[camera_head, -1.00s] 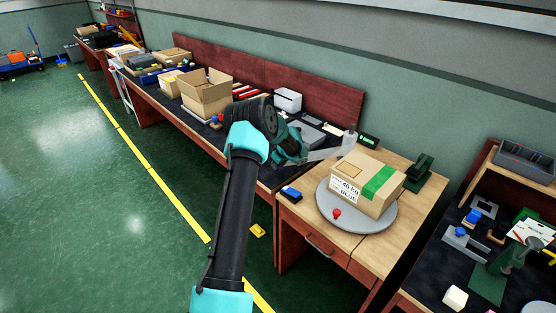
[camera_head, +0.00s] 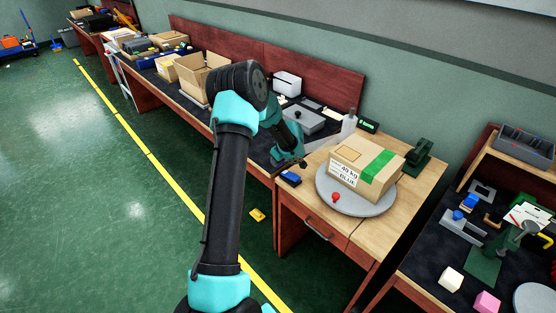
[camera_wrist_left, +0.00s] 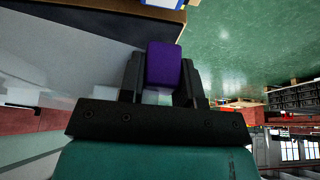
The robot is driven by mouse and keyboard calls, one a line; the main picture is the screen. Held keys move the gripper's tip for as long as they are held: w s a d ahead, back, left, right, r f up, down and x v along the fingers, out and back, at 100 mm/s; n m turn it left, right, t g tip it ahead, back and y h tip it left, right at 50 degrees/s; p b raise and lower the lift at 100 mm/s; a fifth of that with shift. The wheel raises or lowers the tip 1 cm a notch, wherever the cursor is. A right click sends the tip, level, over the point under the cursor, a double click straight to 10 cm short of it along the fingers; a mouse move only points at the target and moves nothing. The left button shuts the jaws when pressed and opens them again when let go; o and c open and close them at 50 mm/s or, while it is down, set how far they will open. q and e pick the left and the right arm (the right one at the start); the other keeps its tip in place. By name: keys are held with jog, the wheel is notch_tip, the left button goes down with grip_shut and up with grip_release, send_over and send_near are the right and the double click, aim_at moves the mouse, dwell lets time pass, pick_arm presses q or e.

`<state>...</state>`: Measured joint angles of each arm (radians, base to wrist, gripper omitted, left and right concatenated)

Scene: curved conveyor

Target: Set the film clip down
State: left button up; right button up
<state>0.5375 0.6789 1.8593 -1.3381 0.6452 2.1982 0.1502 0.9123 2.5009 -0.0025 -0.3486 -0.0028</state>
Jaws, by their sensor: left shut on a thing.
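My left gripper (camera_wrist_left: 162,85) is shut on a purple block-like piece (camera_wrist_left: 164,62), which I take to be the film clip. It sits between the two black fingers in the left wrist view. In the head view my left arm comes up from the bottom, and its gripper (camera_head: 300,163) points down by the near corner of the dark work mat, beside the wooden table (camera_head: 320,213). My right gripper is not in view.
A cardboard box (camera_head: 365,166) with green tape stands on a round grey turntable (camera_head: 345,201) with a red knob. A blue object (camera_head: 290,178) lies at the table's left edge, close to the gripper. A clear bottle (camera_head: 349,124) stands behind. A yellow item (camera_head: 257,215) lies on the floor.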

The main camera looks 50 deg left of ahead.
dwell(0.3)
pick_arm(q)
jog(key=w+d+r+m+t+h, duration=0.1)
jog(key=w+d+r+m, duration=0.15)
jog(key=d, duration=0.75)
jog(key=w+d+r+m+t, duration=0.15)
jog(key=d+m, duration=0.25)
jog(key=d, duration=0.7)
jog(key=w+d+r+m+t+h, duration=0.1)
jog(key=d+r+m, duration=0.15)
jog(key=d, duration=0.75)
jog(key=s+d+m, duration=0.3)
jog(key=d, duration=0.5)
jog(key=s+d+f+m, duration=0.1)
jog(key=s+d+f, duration=0.1)
jog(key=s, duration=0.6)
jog(key=shift+d+f+h, duration=0.4)
jog(key=shift+t, duration=0.25)
send_over(359, 206)
jog(key=shift+f, duration=0.7)
jog(key=shift+w, duration=0.1)
